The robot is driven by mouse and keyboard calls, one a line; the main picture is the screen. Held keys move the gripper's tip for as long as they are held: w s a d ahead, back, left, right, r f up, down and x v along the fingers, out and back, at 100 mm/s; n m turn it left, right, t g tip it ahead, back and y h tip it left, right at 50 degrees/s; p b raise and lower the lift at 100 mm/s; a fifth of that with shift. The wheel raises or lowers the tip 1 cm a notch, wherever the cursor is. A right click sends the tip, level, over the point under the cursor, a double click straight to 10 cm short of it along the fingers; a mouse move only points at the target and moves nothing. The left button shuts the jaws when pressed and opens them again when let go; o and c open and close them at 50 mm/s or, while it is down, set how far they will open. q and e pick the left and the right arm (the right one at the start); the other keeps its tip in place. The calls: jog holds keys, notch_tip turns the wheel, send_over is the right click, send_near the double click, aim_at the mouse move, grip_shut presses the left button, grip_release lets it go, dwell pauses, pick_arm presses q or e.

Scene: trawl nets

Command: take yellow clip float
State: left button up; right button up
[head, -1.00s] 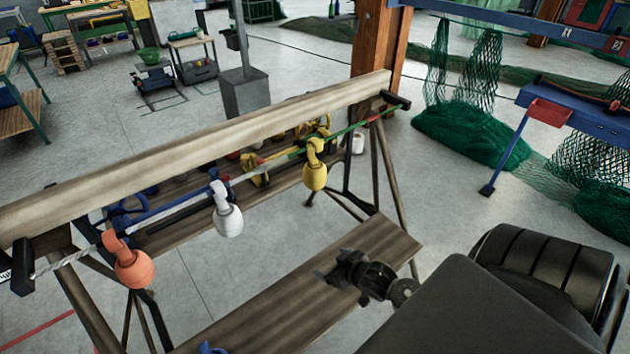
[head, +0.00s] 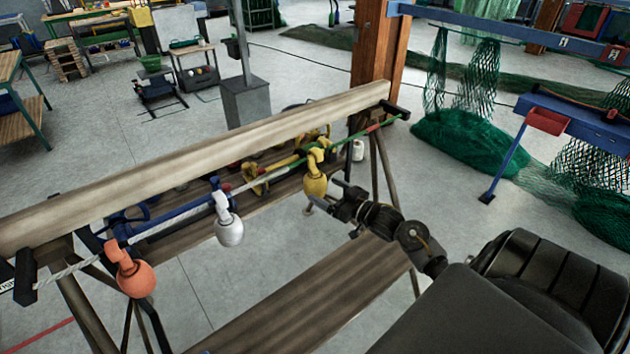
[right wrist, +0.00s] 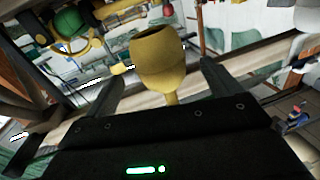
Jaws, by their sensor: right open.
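The yellow clip float (head: 315,184) hangs by its clip from the rope (head: 278,166) near the rope's right end. My right gripper (head: 338,196) is just to the right of the float and slightly below its middle. In the right wrist view the float (right wrist: 160,60) stands between the two open fingers, ahead of the palm, with a gap on each side. Nothing is held. A white clip float (head: 229,229) and an orange clip float (head: 136,278) hang farther left on the same rope. My left gripper is not in view.
A wooden beam (head: 190,166) runs above and behind the rope. A lower plank (head: 310,295) lies below my right gripper. Other gear lies on a shelf behind the floats. A wooden post (head: 380,50) and green nets (head: 468,138) stand to the right.

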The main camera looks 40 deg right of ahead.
aim_at(314, 183)
jog(key=shift+w+a, duration=0.1)
jog(key=shift+w, duration=0.3)
jog(key=w, duration=0.1)
jog(key=w+p, duration=0.1)
jog(key=w, duration=0.2)
jog(key=shift+w+a+p, duration=0.25)
jog(key=shift+a+p, duration=0.05)
jog(key=shift+p, duration=0.1)
jog(key=shift+w+a+f, duration=0.1)
jog(key=shift+w, duration=0.2)
jog(key=c, duration=1.1)
